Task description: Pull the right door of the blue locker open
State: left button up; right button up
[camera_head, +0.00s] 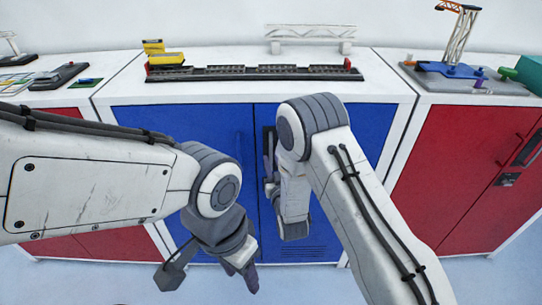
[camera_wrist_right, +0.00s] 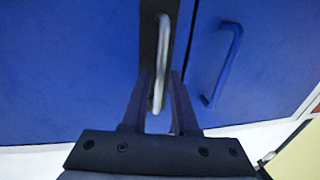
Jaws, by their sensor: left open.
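The blue locker (camera_head: 185,118) stands in the middle of the head view, with two blue doors that look shut. The right door (camera_head: 360,120) carries a grey bar handle on a dark plate near the centre seam. That handle (camera_wrist_right: 162,45) shows in the right wrist view, between the fingers of my right gripper (camera_wrist_right: 161,78). In the head view my right arm hides most of this gripper and handle. The left door (camera_head: 210,125) has a blue handle (camera_wrist_right: 225,65). My left gripper (camera_head: 208,278) is open and empty, low in front of the left door.
Red lockers stand on both sides, the right one (camera_head: 465,170) with its own handles. On the tops are a dark rail model (camera_head: 255,73), a white gantry (camera_head: 310,32), yellow blocks (camera_head: 165,57) and a crane model (camera_head: 460,45). Pale floor (camera_head: 490,275) shows free at lower right.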

jog(key=shift+w+a, duration=0.2)
jog(key=shift+w, duration=0.9)
grip_shut()
dwell(0.7)
